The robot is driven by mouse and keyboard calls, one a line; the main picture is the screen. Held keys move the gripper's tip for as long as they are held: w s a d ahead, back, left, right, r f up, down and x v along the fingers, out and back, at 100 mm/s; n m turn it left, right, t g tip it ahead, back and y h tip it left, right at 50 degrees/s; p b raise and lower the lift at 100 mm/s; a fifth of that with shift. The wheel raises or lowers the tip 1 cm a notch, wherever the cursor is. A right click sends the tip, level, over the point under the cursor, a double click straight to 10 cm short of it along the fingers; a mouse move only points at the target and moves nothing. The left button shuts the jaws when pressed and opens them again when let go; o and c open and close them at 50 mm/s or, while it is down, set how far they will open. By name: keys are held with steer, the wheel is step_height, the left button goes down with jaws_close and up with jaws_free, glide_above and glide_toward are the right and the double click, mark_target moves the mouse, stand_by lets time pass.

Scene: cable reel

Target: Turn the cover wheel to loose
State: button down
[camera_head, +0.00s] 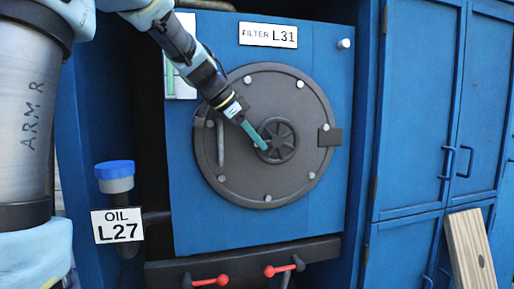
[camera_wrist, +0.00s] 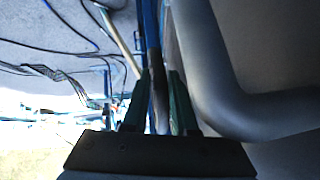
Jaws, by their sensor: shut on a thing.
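The cover wheel (camera_head: 280,153) is a small dark spoked handwheel at the middle of the round grey cover (camera_head: 240,165). My gripper (camera_head: 260,144) reaches down from the upper left, and its teal fingers meet the wheel's left side. In the wrist view, my gripper (camera_wrist: 159,85) has a narrow dark piece between its two fingers, which I take as part of the wheel's rim. The fingers are shut on it. The fingertips hide part of the wheel.
A curved grey handle (camera_head: 220,143) stands on the cover left of the wheel; it looms close beside my fingers in the wrist view (camera_wrist: 215,75). Red-handled valves (camera_head: 283,268) sit below. A blue-capped oil pipe (camera_head: 115,170) is at left, and a wooden plank (camera_head: 470,250) leans at right.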

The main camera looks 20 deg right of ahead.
steer(key=shift+s+f, duration=0.2)
steer(key=c, duration=0.9)
jaws_free()
steer(key=shift+r, duration=0.1)
steer(key=v, duration=1)
steer(key=shift+a+r, duration=0.25)
steer(key=shift+r, duration=0.05)
